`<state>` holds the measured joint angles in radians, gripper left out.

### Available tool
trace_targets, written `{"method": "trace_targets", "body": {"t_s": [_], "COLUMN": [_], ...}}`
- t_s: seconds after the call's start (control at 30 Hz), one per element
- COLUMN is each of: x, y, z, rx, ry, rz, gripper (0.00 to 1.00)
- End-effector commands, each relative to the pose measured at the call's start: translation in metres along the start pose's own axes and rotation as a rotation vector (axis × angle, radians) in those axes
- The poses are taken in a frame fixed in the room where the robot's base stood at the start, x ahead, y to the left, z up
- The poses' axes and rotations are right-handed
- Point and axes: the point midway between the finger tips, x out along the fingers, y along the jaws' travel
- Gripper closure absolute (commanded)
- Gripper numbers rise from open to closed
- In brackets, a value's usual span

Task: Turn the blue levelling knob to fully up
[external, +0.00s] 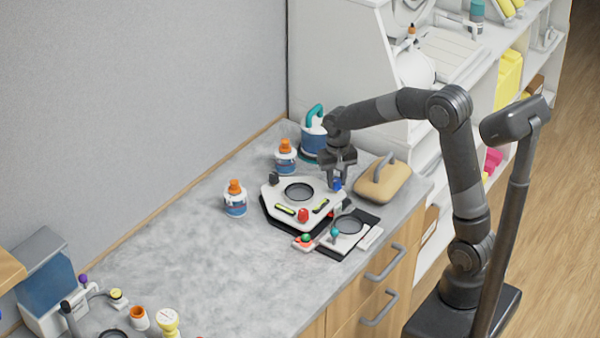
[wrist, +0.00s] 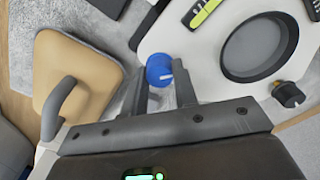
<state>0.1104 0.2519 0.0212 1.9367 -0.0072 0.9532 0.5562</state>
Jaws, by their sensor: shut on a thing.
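The blue levelling knob (wrist: 159,70) is at a corner of a white levelling plate (external: 283,221). It has a white pointer line on its top, which points right in the wrist view. My gripper (external: 339,182) reaches down over this corner from above. In the wrist view my gripper (wrist: 163,92) has one finger on each side of the knob and is shut on it. A red knob (external: 303,215) and a dark knob (external: 273,178) sit at the plate's other corners. The dark knob also shows in the wrist view (wrist: 289,95). Two yellow-green level vials (external: 285,209) lie on the plate.
A tan block with a grey handle (external: 382,183) stands close to the right of my gripper. A small dark device with a round dish (external: 348,225) is in front. Bottles with orange caps (external: 235,198) and a teal-handled jug (external: 314,132) stand behind and left. The counter's left middle is clear.

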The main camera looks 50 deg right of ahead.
Motion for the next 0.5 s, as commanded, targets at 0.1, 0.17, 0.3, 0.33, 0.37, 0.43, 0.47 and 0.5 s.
{"method": "trace_targets", "body": {"t_s": [0.1, 0.17, 0.3, 0.33, 0.37, 0.43, 0.47, 0.5], "x": [-0.0001, -0.0001, -0.0001, -0.0002, -0.0001, -0.0002, -0.0002, -0.0002], "y": [-0.0007, -0.0008, -0.0006, -0.0005, -0.0005, -0.0006, -0.0006, -0.0007], "z": [0.0002, 0.0002, 0.0001, 0.0001, 0.0000, 0.0001, 0.0001, 0.0002], "rx": [-0.112, -0.168, -0.301, -0.329, -0.357, -0.424, -0.452, -0.491], "ry": [0.000, 0.000, 0.000, 0.000, 0.000, 0.000, 0.000, 0.000], "rz": [-0.001, -0.001, -0.001, -0.001, -0.001, -0.001, -0.002, -0.002], "gripper": [0.97, 0.97, 0.96, 0.96, 0.96, 0.96, 0.96, 0.96]}}
